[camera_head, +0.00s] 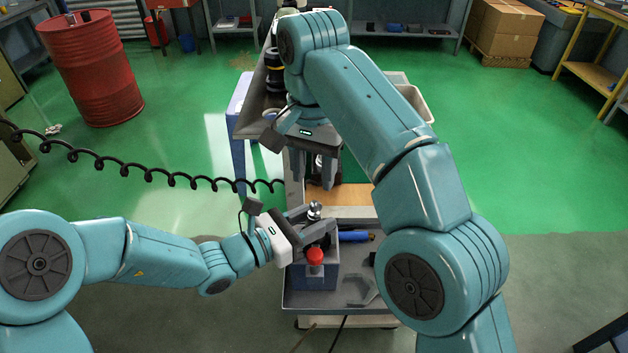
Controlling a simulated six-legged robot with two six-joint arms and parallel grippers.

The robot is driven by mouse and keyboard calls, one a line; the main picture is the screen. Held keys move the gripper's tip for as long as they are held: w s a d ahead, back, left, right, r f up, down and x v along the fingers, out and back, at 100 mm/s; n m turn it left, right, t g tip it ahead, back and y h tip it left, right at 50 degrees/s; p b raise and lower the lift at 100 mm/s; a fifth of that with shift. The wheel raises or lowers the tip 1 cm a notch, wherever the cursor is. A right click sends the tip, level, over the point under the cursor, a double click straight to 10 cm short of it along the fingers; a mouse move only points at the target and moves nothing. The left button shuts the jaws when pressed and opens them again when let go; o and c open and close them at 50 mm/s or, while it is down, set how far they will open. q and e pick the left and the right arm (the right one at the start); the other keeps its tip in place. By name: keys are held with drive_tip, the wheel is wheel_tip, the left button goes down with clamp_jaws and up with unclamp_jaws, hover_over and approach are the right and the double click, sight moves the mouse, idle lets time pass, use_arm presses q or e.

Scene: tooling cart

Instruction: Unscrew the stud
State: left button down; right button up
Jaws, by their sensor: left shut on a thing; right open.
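The stud (314,209) is a small silver metal piece standing upright above a blue-grey block (318,280) on the cart. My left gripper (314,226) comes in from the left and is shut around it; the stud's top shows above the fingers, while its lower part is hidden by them. My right gripper (318,165) is open and points down over the cart, farther back than the stud and apart from it. The space between its fingers is partly hidden by its own body.
A red knob (315,256) sits at the front of the block, just below my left gripper. A blue cylindrical tool (355,236) and a grey angular piece (361,290) lie in the cart's grey tray (340,308). A black coiled cable (150,174) hangs at the left.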

sight(314, 202)
drive_tip(key=shift+f, duration=3.75)
clamp_jaws()
drive_tip(key=n, duration=0.6)
drive_tip(key=shift+s, duration=0.1)
drive_tip(key=n, duration=0.7)
drive_tip(key=shift+d, duration=0.1)
drive_tip(key=shift+r, duration=0.15)
drive_tip(key=shift+r, duration=0.95)
use_arm(q)
drive_tip(key=shift+r, duration=0.1)
